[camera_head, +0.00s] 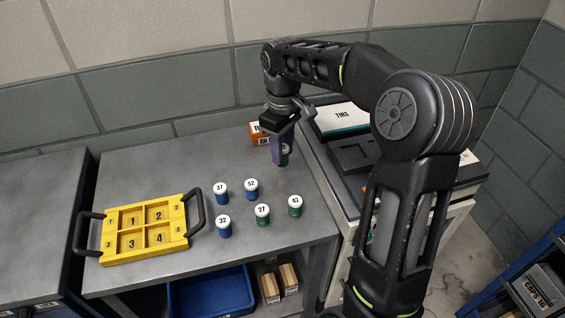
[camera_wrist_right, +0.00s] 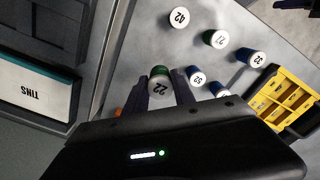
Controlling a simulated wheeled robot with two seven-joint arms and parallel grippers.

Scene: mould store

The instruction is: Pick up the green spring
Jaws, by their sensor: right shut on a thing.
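A green spring marked 22 (camera_wrist_right: 159,74), a small cylinder with a white top, sits between the fingers of my right gripper (camera_wrist_right: 161,88) in the wrist view. In the head view my right gripper (camera_head: 283,150) points down near the table's back right, shut on this spring, which is mostly hidden there. I cannot tell if the spring is clear of the table. Two other green cylinders with white tops, 27 (camera_head: 262,215) and 42 (camera_head: 295,206), stand upright nearer the front. My left gripper is not in view.
Blue cylinders 37 (camera_head: 221,192), 52 (camera_head: 251,189) and 32 (camera_head: 223,227) stand on the grey table (camera_head: 135,185). A yellow tray (camera_head: 150,253) with numbered compartments and black handles lies left. An orange box (camera_head: 259,136) is behind my gripper. A TINS box (camera_head: 340,118) stands right.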

